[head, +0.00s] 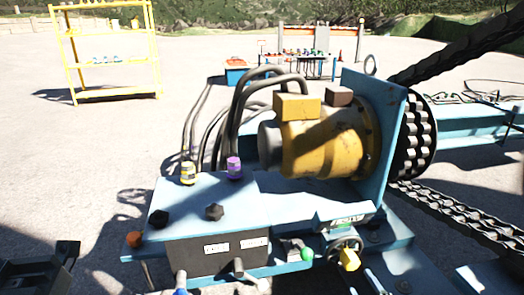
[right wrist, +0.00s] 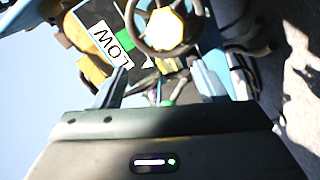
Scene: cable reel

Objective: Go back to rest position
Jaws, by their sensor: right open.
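My right gripper (right wrist: 160,84) is open and empty, its two fingers apart at the sides of the right wrist view. In the head view it shows at the bottom, right of centre (head: 358,274), close to the front of the machine. A black handwheel with a yellow hub (right wrist: 165,28) is just beyond the fingers; the yellow hub also shows in the head view (head: 349,259). I see no thing between the fingers. My left gripper (head: 62,258) is a dark shape at the lower left of the head view, clear of the machine; its opening cannot be made out.
The blue machine (head: 290,187) with a yellow motor (head: 330,140) fills the middle. Yellow and purple knobs (head: 234,168) and a green-tipped lever (head: 306,254) stand on it. Heavy chains (head: 460,213) run off right. A yellow rack (head: 112,94) stands far back. Open ground lies left.

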